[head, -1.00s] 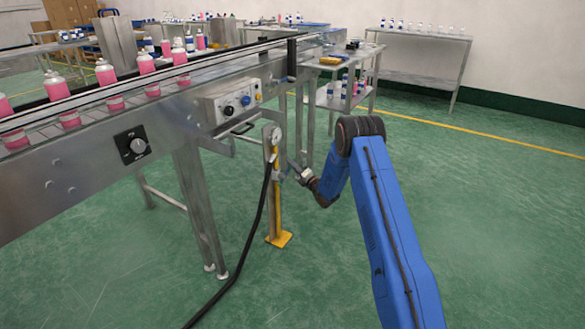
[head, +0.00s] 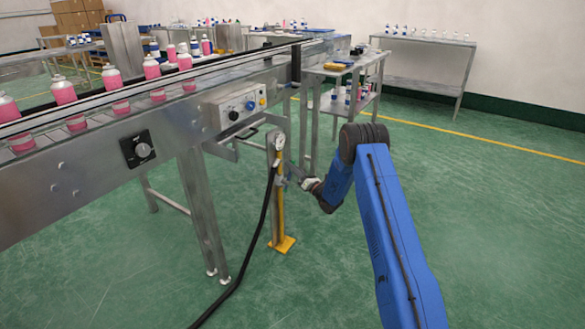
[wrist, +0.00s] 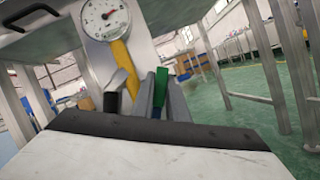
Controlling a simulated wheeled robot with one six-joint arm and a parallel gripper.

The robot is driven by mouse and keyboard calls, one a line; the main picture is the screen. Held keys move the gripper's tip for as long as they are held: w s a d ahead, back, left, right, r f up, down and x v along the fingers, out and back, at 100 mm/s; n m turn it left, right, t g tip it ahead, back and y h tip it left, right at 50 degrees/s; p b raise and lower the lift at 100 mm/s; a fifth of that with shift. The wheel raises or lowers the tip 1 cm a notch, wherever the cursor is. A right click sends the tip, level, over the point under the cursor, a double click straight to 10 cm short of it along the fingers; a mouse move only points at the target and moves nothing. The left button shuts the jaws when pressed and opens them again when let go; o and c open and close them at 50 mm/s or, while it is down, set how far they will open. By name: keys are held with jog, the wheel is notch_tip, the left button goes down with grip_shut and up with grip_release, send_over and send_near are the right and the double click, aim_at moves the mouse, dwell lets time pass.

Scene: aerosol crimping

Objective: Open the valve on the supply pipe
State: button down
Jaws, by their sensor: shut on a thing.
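The supply pipe is a yellow upright (head: 281,215) on a yellow foot plate, beside the conveyor. A round white gauge (head: 279,141) sits near its top and also shows large in the wrist view (wrist: 105,17). The small valve (head: 281,181) is on the pipe below the gauge, where a black hose meets the post. My gripper (head: 298,182) reaches it from the right. In the wrist view, my grey fingers (wrist: 158,98) are shut on the valve handle, with a green piece (wrist: 161,84) showing between them. The fingers hide most of the handle.
The conveyor (head: 75,165) with pink bottles runs along the left, with a control box (head: 232,109) on its side. A black hose (head: 258,235) trails across the floor. Metal tables stand behind. The green floor at right is clear.

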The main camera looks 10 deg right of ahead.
jog(key=shift+f, duration=0.1)
jog(key=c, duration=1.7)
grip_release()
jog(key=shift+c, duration=0.2)
jog(key=v, duration=1.7)
jog(key=shift+s, duration=0.2)
jog(key=shift+f, duration=0.1)
jog(key=shift+c, duration=0.6)
